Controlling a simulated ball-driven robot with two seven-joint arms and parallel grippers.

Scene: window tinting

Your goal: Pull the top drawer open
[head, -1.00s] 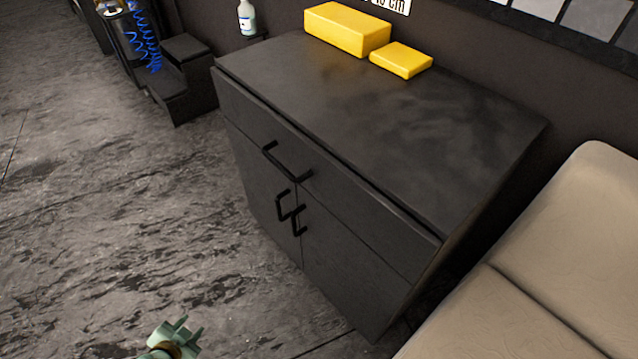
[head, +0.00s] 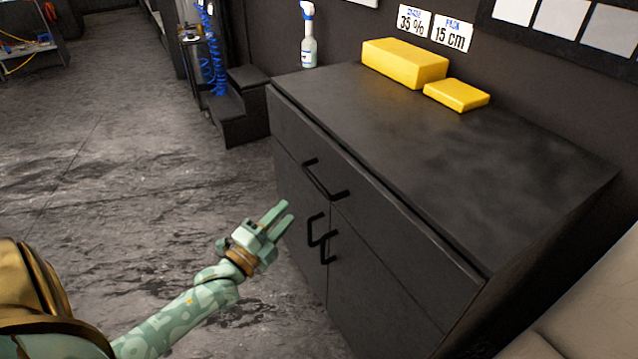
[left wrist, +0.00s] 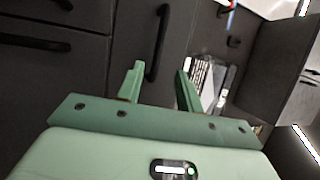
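The dark cabinet's top drawer (head: 385,215) looks closed, with its front flush above the doors. My right gripper is not in view.
Two door handles (head: 320,238) sit below the drawer. Yellow blocks (head: 405,63) and a spray bottle (head: 308,40) are at the cabinet's back. A beige seat (head: 595,315) is at right. Dark steps (head: 240,105) stand beyond. The floor at left is clear.

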